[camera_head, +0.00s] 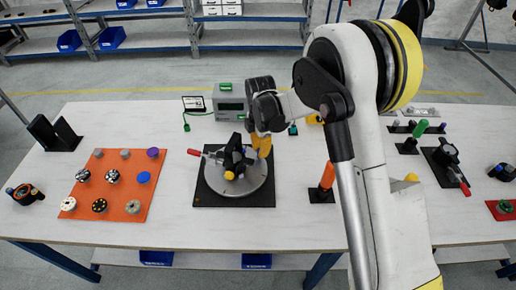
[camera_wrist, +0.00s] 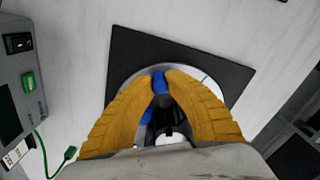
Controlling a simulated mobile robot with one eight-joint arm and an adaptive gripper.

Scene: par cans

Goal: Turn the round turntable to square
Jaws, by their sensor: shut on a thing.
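The round turntable (camera_head: 255,192) is a grey metal disc on a square black base plate (camera_head: 207,200), near the middle of the table. A black fixture (camera_head: 236,158) with a red-tipped lever (camera_head: 194,152) and a yellow knob (camera_head: 230,175) stands on the disc. My gripper (camera_head: 262,150) reaches down at the disc's far right side. In the wrist view its yellow fingers close at their tips on a small blue piece (camera_wrist: 160,82) by the disc (camera_wrist: 128,73) rim. My fingers hide much of the disc, so how the blue piece joins it cannot be told.
An orange board (camera_head: 122,205) with several round parts lies left. A grey instrument box (camera_head: 229,101) with a green connector stands behind the turntable. An orange-handled tool (camera_head: 326,180) stands right of the base plate. Table between board and base plate is mostly clear.

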